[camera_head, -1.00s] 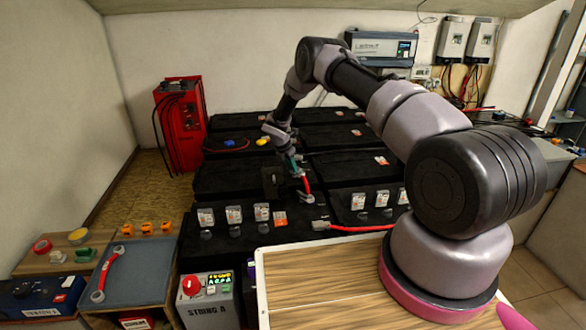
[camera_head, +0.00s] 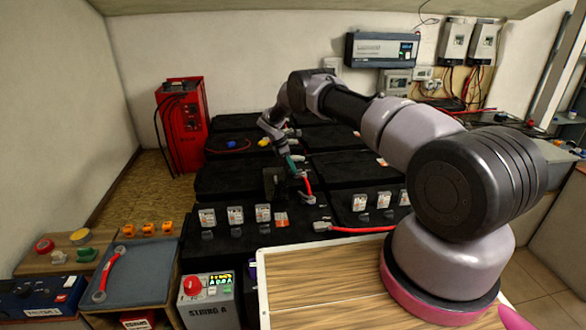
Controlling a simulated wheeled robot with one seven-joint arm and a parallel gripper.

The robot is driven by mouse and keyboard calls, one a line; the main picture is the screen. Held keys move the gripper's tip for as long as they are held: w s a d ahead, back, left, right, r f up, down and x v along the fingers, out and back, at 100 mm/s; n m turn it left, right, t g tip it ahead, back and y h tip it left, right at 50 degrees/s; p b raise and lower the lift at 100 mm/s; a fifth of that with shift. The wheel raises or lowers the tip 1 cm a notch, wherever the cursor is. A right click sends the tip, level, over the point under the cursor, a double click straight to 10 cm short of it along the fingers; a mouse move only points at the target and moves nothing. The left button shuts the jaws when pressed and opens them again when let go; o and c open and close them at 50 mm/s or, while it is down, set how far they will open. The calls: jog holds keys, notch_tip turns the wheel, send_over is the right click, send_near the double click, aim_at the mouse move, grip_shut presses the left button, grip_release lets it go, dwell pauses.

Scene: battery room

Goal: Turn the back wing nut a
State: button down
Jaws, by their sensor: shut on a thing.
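My gripper (camera_head: 294,171) is low over the black batteries in the middle of the view, at the upper, back end of a short red link (camera_head: 307,186). It is shut, with its fingers at that back terminal. The back wing nut a is too small and covered by the fingers to make out; its place fits what the jaws hold. The red link runs toward the front battery (camera_head: 255,241) and ends in a grey ring there.
Several small labelled pieces stand along the front batteries. A red cable (camera_head: 358,229) lies at their front right. A grey tray (camera_head: 140,262) holds another red link (camera_head: 110,273) at left. A red cabinet (camera_head: 182,125) stands behind. The wooden top (camera_head: 315,285) in front is clear.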

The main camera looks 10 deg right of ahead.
dwell(0.4)
jog(key=c, duration=0.9)
grip_release()
jog(key=v, duration=1)
jog(key=shift+a+r, duration=0.25)
jog(key=shift+r, duration=0.05)
